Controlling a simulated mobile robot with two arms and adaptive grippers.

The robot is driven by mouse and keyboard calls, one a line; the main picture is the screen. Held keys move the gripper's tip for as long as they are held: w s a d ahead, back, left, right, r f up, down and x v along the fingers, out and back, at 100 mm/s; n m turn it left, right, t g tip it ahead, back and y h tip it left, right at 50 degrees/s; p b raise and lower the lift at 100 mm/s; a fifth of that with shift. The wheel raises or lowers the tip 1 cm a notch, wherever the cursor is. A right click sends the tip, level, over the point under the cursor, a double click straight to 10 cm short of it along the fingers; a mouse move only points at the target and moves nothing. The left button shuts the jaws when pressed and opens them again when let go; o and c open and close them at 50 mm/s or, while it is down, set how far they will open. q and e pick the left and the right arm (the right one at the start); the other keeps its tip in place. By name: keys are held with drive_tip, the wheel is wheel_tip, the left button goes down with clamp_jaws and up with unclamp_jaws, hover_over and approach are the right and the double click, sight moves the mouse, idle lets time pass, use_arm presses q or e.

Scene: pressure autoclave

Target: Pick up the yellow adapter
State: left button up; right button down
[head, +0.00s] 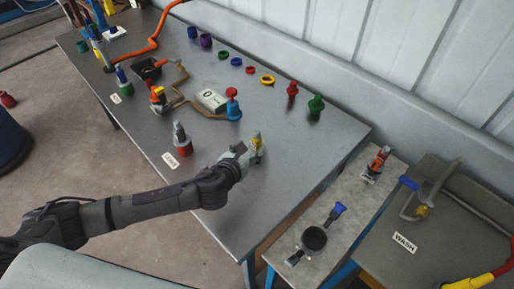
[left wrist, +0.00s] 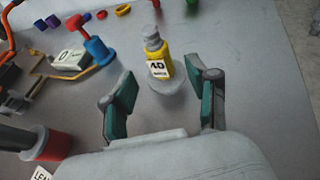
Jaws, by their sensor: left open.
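The yellow adapter (head: 256,141) stands upright on the grey table near its front right part. In the left wrist view the yellow adapter (left wrist: 160,68) has a grey top, a white label reading 40 and a round grey base. My left gripper (head: 245,153) reaches in from the left, close beside the adapter. In the left wrist view its two green-padded fingers (left wrist: 165,102) are spread wide and empty, with the adapter ahead of them, between their lines. My right gripper is in neither view.
A red-based grey fitting (head: 181,140) stands left of my gripper. A blue fitting with a red knob (head: 233,105) and a scale-like box (head: 211,100) sit behind. Red (head: 292,90) and green (head: 316,105) adapters stand at the back right. The table right of the adapter is clear.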

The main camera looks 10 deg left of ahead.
sight(255, 144)
use_arm(q)
drive_tip(key=p+x, duration=0.1)
drive_tip(key=x, duration=0.6)
drive_tip(key=shift+w+d+f, duration=0.1)
clamp_jaws()
idle(0.3)
